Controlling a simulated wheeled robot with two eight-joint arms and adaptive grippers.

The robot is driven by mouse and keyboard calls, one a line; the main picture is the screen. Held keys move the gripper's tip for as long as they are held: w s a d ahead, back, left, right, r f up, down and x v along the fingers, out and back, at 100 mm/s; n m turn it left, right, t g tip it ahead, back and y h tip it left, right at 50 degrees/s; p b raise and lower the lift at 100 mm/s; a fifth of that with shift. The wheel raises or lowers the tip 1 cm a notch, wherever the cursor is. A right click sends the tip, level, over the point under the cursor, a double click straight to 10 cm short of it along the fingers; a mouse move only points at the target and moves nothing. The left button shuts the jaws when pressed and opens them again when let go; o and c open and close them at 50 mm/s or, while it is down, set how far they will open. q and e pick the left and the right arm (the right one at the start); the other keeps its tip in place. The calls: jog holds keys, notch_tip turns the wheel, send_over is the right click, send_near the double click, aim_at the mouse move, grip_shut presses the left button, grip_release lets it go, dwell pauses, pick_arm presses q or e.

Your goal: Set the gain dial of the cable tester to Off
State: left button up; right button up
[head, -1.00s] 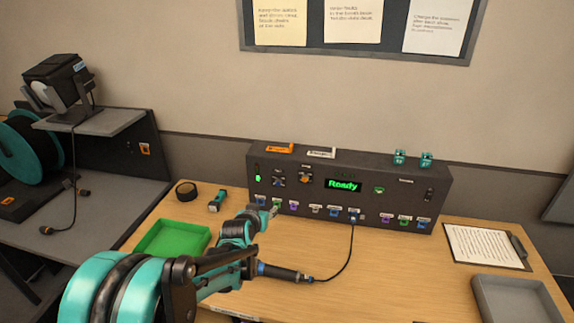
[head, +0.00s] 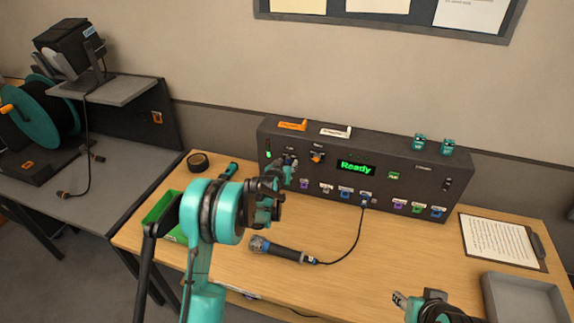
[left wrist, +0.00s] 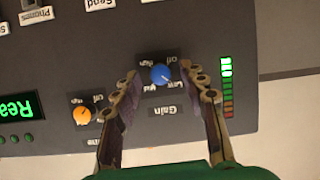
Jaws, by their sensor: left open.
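The cable tester (head: 390,155) is a dark box at the back of the table, its green display reading "Ready". Its gain dial (left wrist: 161,75) is a small blue knob on a panel marked Off, Low, Mid and High; its exact setting is hard to read. My left gripper (left wrist: 158,69) is open, with one finger on each side of the dial; I cannot tell if they touch it.
An orange knob (left wrist: 82,115) sits beside the gain dial. A microphone (head: 278,250) on a cable lies before the tester, the cable plugged into its front.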

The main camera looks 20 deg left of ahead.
pick_arm(q)
jog(key=shift+w, duration=0.1)
grip_shut()
jog(key=shift+n, duration=0.3)
jog(key=n+h+b, duration=0.2)
jog(key=shift+a+f+n, duration=0.15)
jog(key=shift+a+n, duration=0.15)
jog(key=n+h+b, duration=0.2)
jog(key=n, duration=0.1)
jog(key=shift+a+f+b, duration=0.1)
jog(key=shift+a+b, duration=0.05)
jog(key=shift+b, duration=0.25)
jog(key=n+t+h+b, duration=0.1)
jog(key=n+h+b, duration=0.1)
jog(key=n, duration=0.1)
jog(key=shift+f, duration=0.1)
jog(key=shift+a+n+t+h+b, duration=0.1)
jog(key=shift+n+t+h+b, duration=0.45)
jog(key=shift+n+b, duration=0.95)
jog(key=shift+n, duration=0.3)
